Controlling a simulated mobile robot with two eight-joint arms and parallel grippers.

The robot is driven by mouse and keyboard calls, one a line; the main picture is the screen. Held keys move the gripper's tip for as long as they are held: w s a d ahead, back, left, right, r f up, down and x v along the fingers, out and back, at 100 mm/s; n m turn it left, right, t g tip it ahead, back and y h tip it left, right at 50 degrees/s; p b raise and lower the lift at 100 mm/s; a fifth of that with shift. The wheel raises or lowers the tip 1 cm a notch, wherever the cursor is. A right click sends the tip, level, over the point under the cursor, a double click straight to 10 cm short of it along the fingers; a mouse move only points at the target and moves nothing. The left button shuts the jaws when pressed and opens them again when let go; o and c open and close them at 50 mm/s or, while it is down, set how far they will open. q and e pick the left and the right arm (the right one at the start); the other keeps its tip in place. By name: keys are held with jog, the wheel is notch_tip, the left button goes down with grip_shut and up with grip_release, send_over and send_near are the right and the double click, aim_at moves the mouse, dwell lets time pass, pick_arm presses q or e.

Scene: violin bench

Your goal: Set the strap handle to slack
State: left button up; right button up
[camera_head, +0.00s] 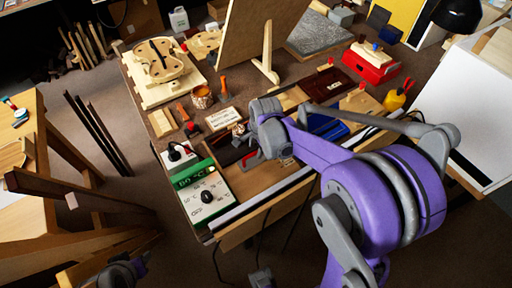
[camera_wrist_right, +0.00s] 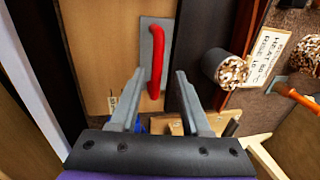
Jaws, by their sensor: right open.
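The strap handle is a red bar (camera_wrist_right: 156,58) on a grey plate, fixed to a light wooden board. In the right wrist view it runs up and down the picture, with its lower end between my fingers. My right gripper (camera_wrist_right: 154,92) is open and empty, its two grey fingertips on either side of the red bar. I cannot tell whether they touch it. In the head view my right gripper (camera_head: 254,156) is over the bench's front part, right of the green control box, and its arm hides part of the bench.
The green and white control box (camera_head: 207,192) with a dial stands at the bench's front left. A tub of rods (camera_wrist_right: 226,68), a lettered card (camera_wrist_right: 268,55) and an orange-handled tool (camera_wrist_right: 296,95) lie close by. A violin body (camera_head: 160,60) is on the far left bench.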

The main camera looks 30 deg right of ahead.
notch_tip(320, 180, up, 10)
jog(key=s+p, duration=0.1)
jog(key=s, duration=0.1)
jog(key=shift+r, duration=0.25)
dwell(0.3)
jog(key=s+a+n+t, duration=0.1)
jog(key=s+a+n, duration=0.1)
jog(key=s+n, duration=0.3)
jog(key=s+a+f+n+t+p, duration=0.1)
jog(key=s+a+n, duration=0.1)
jog(key=s+n, duration=0.3)
jog(key=s+a+n+t+p, duration=0.1)
jog(key=s+a+n, duration=0.2)
jog(key=s+n, duration=0.3)
jog(key=shift+f+n, duration=0.2)
jog(key=shift+n, duration=0.4)
jog(key=shift+d, duration=0.1)
jog(key=shift+c, duration=0.4)
dwell(1.2)
